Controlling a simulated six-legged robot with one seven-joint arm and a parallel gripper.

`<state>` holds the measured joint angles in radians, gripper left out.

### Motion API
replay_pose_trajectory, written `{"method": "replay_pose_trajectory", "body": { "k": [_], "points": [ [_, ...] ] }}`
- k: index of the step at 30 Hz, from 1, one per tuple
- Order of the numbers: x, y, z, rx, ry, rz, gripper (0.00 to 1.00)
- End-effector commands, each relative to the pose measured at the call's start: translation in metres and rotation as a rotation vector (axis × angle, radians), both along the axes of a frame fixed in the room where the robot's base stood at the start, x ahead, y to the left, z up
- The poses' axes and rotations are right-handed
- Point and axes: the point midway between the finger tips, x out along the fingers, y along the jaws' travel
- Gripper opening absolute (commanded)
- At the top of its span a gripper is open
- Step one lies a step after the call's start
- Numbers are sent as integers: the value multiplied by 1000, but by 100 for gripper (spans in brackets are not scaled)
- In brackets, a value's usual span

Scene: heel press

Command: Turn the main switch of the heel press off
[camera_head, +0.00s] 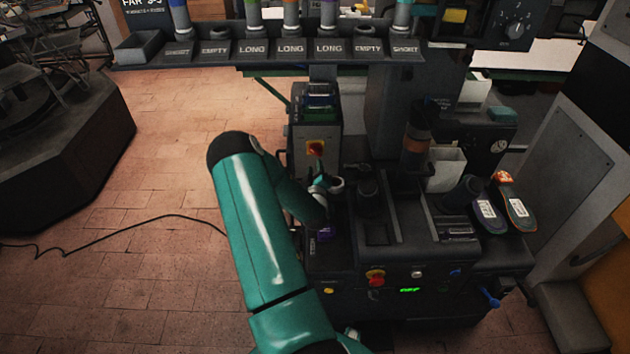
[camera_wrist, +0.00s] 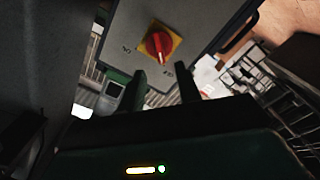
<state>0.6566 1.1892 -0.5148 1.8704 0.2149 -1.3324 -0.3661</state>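The main switch (camera_head: 315,148) is a red rotary knob on a yellow plate, on the front of a grey box (camera_head: 328,136) at the left rear of the heel press (camera_head: 400,240). In the wrist view the red knob (camera_wrist: 158,43) is near the top centre, with its pale mark toward the lower right. Small lettering lies left and below right of the plate; I cannot read it surely. My gripper (camera_wrist: 161,74) has its two dark fingers apart with nothing between them. The knob appears just beyond the fingertips, without visible contact. In the head view my gripper (camera_head: 319,168) is just below the switch.
A labelled rack (camera_head: 270,52) of coloured tubes spans the top. The press's front panel has a red knob on yellow (camera_head: 375,275) and a blue lever (camera_head: 490,298). Shoes (camera_head: 513,208) lie at right. A black cable (camera_head: 130,226) crosses the open tiled floor at left.

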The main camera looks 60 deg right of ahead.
Motion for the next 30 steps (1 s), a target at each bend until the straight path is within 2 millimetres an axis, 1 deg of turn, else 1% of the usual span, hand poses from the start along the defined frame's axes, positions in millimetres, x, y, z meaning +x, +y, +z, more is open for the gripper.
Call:
{"method": "replay_pose_trajectory", "body": {
  "k": [1, 3, 6, 10, 14, 30],
  "points": [
    [-5, 11, 0, 2, 2, 0, 34],
    [-12, 24, 0, 2, 2, 0, 34],
    [-19, 38, 0, 0, 1, -1, 34],
    [-25, 49, 0, 1, 0, -1, 34],
    [-26, 52, 0, 0, 0, 0, 34],
    [-26, 52, 0, 0, 0, 0, 34]
  ]
}}
